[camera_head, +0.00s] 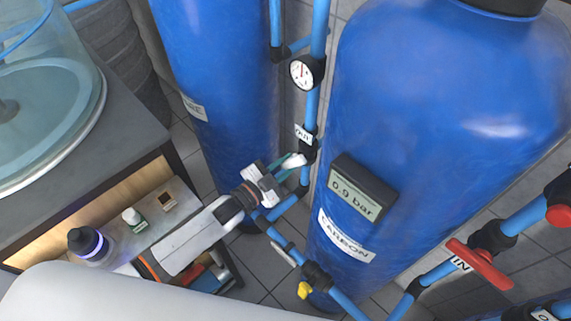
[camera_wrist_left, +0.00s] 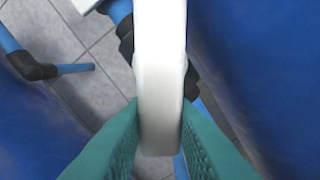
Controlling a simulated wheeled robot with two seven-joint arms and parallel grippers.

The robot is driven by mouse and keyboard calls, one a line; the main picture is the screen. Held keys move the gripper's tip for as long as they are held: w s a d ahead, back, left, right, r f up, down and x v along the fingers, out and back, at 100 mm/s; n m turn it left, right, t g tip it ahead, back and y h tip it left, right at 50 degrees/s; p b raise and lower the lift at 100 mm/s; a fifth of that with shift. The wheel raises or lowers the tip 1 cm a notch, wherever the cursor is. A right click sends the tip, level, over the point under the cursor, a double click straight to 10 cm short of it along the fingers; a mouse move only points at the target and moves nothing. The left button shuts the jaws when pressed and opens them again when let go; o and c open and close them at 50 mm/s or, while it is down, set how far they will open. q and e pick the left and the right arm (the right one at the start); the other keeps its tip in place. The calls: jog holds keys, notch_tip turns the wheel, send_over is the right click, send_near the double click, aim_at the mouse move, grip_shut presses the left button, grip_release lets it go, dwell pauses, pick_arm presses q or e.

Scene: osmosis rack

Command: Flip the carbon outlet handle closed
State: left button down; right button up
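The white outlet handle (camera_head: 294,161) is on the blue pipe in front of the carbon tank (camera_head: 420,110), just below the OUT label (camera_head: 304,134). In the left wrist view the handle (camera_wrist_left: 160,75) runs down the middle as a broad white bar. My left gripper (camera_head: 290,161) reaches it from the lower left. Its teal fingers (camera_wrist_left: 160,130) lie against both sides of the handle's near end, with no clear gap showing. The valve body behind the handle is mostly hidden. My right gripper is not in view.
A pressure gauge (camera_head: 303,71) is above the handle, and a display (camera_head: 361,188) reads 0.9 bar on the tank. A second blue tank (camera_head: 225,90) stands left. A bench (camera_head: 90,155) is left.

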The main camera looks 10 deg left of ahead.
pick_arm(q)
jog(key=shift+m, duration=0.3)
jog(key=shift+w+a+r+m, duration=0.1)
jog(key=shift+a+r+m, duration=0.05)
jog(key=shift+m, duration=0.45)
jog(key=m, duration=0.3)
jog(key=shift+w+a+r+b, duration=0.15)
jog(key=shift+a+r+b, duration=0.1)
jog(key=shift+r+b, duration=0.15)
jog(key=m, duration=0.2)
jog(key=r+m, duration=0.1)
jog(key=m, duration=0.2)
jog(key=shift+w+a+r+b, duration=0.1)
jog(key=shift+a+r+b, duration=0.1)
jog(key=shift+b, duration=0.15)
jog(key=shift+r+m, duration=0.1)
jog(key=shift+m, duration=0.5)
jog(key=c, duration=1.2)
grip_release()
